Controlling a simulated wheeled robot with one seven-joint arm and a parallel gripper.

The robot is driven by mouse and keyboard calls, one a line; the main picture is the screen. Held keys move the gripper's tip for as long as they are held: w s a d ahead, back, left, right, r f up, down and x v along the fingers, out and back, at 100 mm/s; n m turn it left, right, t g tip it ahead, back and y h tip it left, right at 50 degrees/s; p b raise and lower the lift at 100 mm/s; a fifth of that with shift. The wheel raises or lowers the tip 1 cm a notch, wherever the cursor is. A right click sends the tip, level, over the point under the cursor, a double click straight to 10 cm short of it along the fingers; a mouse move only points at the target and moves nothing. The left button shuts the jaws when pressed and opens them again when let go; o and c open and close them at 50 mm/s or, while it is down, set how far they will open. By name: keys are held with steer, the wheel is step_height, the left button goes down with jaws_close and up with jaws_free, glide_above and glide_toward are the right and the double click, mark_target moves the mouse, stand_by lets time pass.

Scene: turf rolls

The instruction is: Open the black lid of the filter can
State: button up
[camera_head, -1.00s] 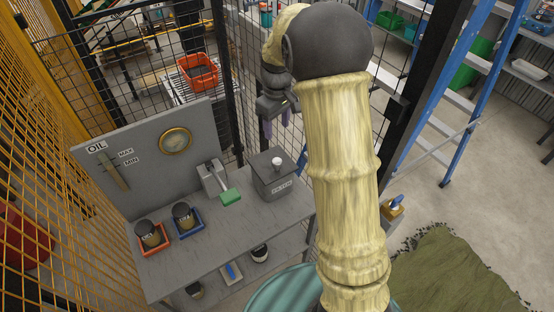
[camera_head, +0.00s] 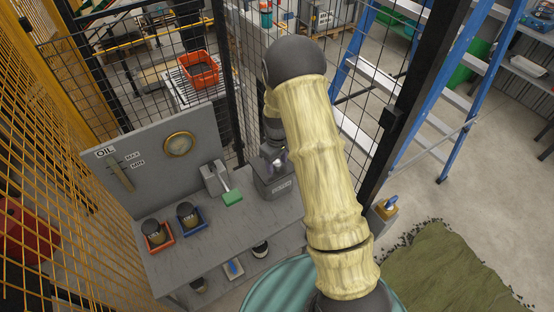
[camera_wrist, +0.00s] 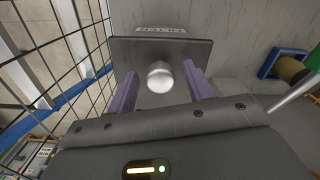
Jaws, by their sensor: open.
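The filter can (camera_head: 276,186) is a grey box standing at the right end of the grey bench. In the wrist view its dark lid (camera_wrist: 195,50) fills the upper middle, with a pale round knob (camera_wrist: 160,77) on top. The lid lies flat on the can. My gripper (camera_wrist: 160,88) is open over the lid, its two purple fingers on either side of the knob. I cannot tell whether the fingers touch it.
On the bench (camera_head: 215,235) are a green-handled lever (camera_head: 232,197), a blue tray (camera_head: 191,224) and a red tray (camera_head: 158,243), each holding a dark-topped can. A gauge panel (camera_head: 150,170) stands behind. A wire fence (camera_wrist: 75,50) runs close beside the can.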

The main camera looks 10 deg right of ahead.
steer(key=shift+f, duration=0.1)
jaws_close()
